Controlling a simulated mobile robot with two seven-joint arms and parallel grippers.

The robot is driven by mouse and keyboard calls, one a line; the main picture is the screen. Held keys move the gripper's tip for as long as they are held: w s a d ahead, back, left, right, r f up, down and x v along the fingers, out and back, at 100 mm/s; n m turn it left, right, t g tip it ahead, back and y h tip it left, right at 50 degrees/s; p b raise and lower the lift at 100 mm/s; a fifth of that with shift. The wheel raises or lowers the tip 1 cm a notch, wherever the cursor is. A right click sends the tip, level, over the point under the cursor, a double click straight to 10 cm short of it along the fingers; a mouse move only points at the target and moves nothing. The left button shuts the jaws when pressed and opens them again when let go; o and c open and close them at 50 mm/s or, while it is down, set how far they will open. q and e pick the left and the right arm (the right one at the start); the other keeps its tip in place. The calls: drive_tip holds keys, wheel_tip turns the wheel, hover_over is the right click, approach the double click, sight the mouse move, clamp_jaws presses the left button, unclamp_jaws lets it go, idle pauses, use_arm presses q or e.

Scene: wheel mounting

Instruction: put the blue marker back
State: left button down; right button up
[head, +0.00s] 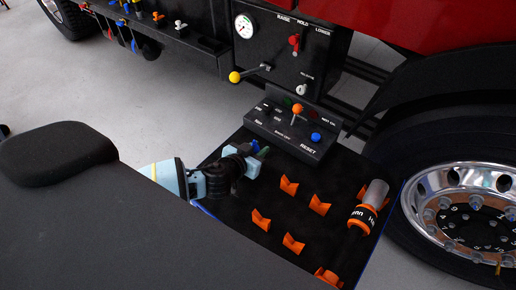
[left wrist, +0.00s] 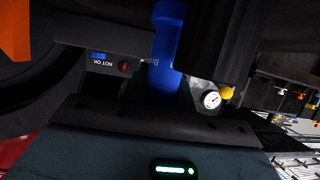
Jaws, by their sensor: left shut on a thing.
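The blue marker (left wrist: 165,45) stands out from between my left gripper's fingers in the left wrist view. It runs up to the top of that view, and its lower part is hidden by the gripper. In the head view my left gripper (head: 258,157) is shut on it over the far left part of the black tray, and only a small blue bit shows there. My right gripper is in neither view.
Several orange cradles (head: 289,186) stand empty on the black tray (head: 240,238). A grey and orange tool (head: 373,195) lies at the tray's right. A control box (head: 290,130) with an orange lever stands at the tray's far edge. The wheel (head: 460,205) is at right.

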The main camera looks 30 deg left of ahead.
use_arm(q)
drive_tip(key=shift+f, duration=0.15)
drive_tip(key=c, duration=1.2)
unclamp_jaws()
drive_tip(key=shift+o, duration=0.2)
drive_tip(key=shift+r, duration=0.35)
drive_tip(key=v, duration=1.1)
drive_tip(key=shift+s, duration=0.4)
drive_tip(key=shift+r, duration=0.1)
